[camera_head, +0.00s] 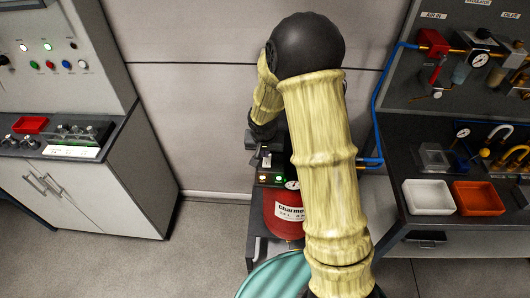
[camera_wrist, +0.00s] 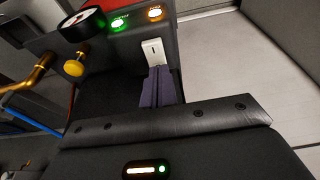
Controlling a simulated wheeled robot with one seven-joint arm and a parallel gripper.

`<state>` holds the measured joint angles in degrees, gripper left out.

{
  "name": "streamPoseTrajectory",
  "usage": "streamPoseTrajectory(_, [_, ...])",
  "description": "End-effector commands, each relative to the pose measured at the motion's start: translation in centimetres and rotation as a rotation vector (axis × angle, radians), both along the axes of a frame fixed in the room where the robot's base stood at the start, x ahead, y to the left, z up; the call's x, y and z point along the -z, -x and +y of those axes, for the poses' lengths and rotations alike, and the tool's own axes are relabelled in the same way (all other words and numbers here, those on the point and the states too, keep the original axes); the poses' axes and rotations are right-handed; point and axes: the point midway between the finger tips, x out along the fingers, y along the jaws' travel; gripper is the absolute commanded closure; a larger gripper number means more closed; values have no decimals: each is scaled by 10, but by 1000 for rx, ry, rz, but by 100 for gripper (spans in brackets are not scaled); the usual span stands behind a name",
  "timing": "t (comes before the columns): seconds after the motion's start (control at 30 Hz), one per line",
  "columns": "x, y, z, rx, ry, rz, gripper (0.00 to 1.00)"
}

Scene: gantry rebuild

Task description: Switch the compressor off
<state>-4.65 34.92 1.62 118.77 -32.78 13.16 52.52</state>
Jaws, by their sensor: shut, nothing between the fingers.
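The compressor, with a red tank (camera_head: 283,215), stands behind and beside my arm in the head view. Its dark control panel carries a lit green lamp (camera_wrist: 120,22), a lit amber lamp (camera_wrist: 155,13) and a white switch plate (camera_wrist: 154,50) with a small dark mark. My gripper (camera_wrist: 157,72) is shut and empty, its purple-grey fingers just below the switch plate in the wrist view. I cannot tell whether the fingertips touch the plate. The green lamp also shows in the head view (camera_head: 279,178). My arm hides part of the compressor there.
A gauge (camera_wrist: 82,25), a yellow knob (camera_wrist: 73,66) and a copper pipe (camera_wrist: 36,78) sit left of the switch in the wrist view. In the head view, a workbench with a white tray (camera_head: 428,209) stands right and a cabinet (camera_head: 110,185) left. Open floor lies between cabinet and compressor.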

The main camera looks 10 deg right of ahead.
Motion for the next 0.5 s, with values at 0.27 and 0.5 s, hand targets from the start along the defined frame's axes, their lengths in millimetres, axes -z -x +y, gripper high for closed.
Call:
streamPoseTrajectory(0.27, [-42, 11, 4, -1, -1, -5, 100])
streamPoseTrajectory(0.5, [-78, 24, 6, 1, -1, -5, 100])
